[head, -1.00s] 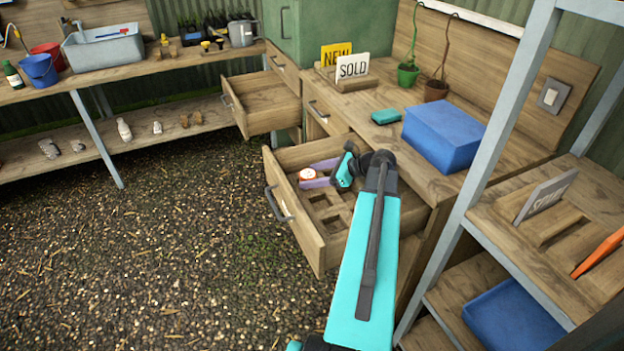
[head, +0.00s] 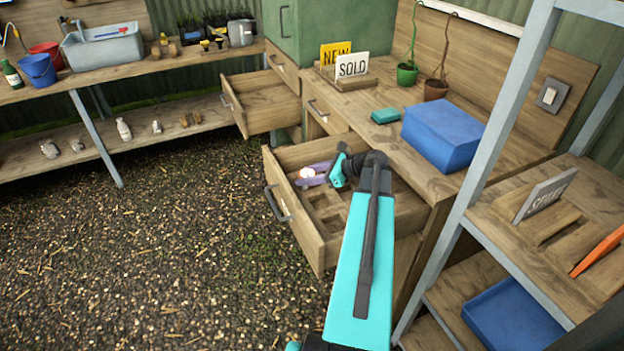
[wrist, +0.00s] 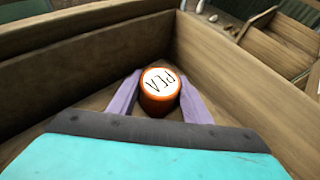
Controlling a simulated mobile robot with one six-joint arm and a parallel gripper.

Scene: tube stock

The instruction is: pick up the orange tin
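The orange tin (wrist: 160,92) stands upright in the open drawer (head: 328,247), near a corner. My gripper (wrist: 160,98) reaches down into the drawer. Its two purple fingers lie one on each side of the tin, and I see no clear gap between their tips and its sides. In the head view the tin's pale lid (head: 307,173) shows between the fingers (head: 312,174), and most of its orange side is hidden.
The drawer's wooden walls rise close around my gripper. Wooden dividers (head: 328,212) fill the nearer part of the drawer. A second open drawer (head: 262,100) is farther back. A blue box (head: 442,137) and a teal item (head: 386,116) sit on the bench above.

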